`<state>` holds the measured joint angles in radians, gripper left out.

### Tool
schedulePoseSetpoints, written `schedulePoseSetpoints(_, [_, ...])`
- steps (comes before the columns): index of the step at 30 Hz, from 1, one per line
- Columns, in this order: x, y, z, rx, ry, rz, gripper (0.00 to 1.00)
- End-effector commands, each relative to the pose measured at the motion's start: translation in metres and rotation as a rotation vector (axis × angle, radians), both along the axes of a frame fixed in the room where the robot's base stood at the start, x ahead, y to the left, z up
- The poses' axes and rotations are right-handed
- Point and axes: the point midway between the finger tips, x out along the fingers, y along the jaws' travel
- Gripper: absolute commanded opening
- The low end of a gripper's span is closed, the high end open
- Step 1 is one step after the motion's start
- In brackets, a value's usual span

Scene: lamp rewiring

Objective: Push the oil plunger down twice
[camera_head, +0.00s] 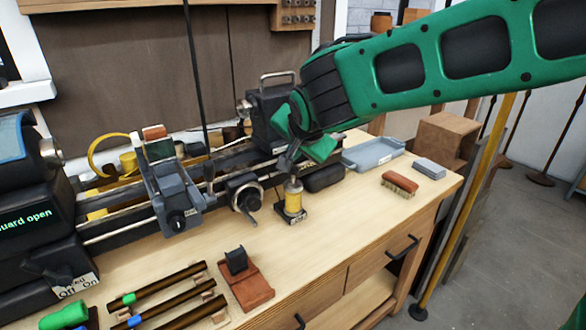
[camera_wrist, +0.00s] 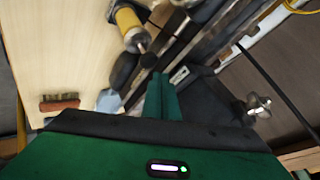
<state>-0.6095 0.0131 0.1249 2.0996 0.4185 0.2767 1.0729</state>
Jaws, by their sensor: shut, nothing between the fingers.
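The oil plunger is a yellow cylinder with a metal top (camera_head: 293,199), standing upright on a small dark base on the bench in front of the lathe. It also shows at the top of the wrist view (camera_wrist: 128,20), with its metal cap facing me. My gripper (camera_head: 289,170) is shut and empty, pointing down over the plunger's top. In the wrist view my closed fingers (camera_wrist: 152,66) end close by the metal cap. I cannot tell whether the fingertips touch it.
The lathe's carriage (camera_head: 176,195) and handwheel (camera_head: 244,193) are left of the plunger. A black case (camera_head: 323,177) lies close behind it. A grey-blue tray (camera_head: 373,153), a brush (camera_head: 399,184) and grey blocks (camera_head: 429,168) lie to the right.

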Motion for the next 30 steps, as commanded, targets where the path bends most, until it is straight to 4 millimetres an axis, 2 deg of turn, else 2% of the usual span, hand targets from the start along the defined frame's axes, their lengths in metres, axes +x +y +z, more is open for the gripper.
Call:
schedulePoseSetpoints(16, [0.000, 0.000, 0.044, 0.001, -0.001, -0.001, 0.00])
schedulePoseSetpoints(30, [0.000, 0.000, 0.048, 0.000, 0.000, 0.000, 0.00])
